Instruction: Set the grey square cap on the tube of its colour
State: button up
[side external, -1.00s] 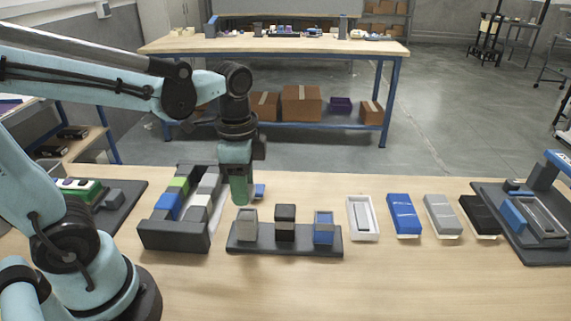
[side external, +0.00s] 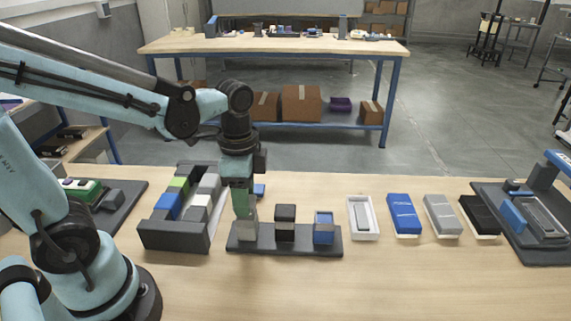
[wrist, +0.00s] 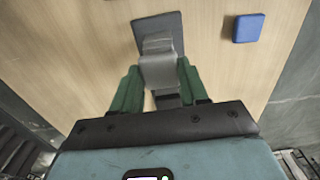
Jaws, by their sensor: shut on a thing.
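My gripper (side external: 245,217) is at the left post of the dark stand, where the grey tube (side external: 247,234) stands upright. In the wrist view its green fingers (wrist: 159,88) are on either side of a grey piece (wrist: 160,71), which I take to be the grey square cap. The fingers hide most of the cap and the tube's upper part in the side view. I cannot tell whether the cap touches the tube. The dark stand (side external: 291,247) also holds a black-topped tube (side external: 285,222) and a blue tube (side external: 324,229).
A dark rack (side external: 173,236) of coloured blocks stands close left. A small blue block (wrist: 248,28) lies on the table behind the stand. To the right are a white tray (side external: 374,231), blue (side external: 403,214), grey (side external: 442,214) and black (side external: 479,214) boxes. The front table is clear.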

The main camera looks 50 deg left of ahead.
jog(key=shift+f, duration=0.6)
dwell(1.5)
jog(key=o, duration=1.1)
jog(key=shift+o, duration=0.4)
jog(key=o, duration=0.4)
jog(key=shift+r, duration=3.75)
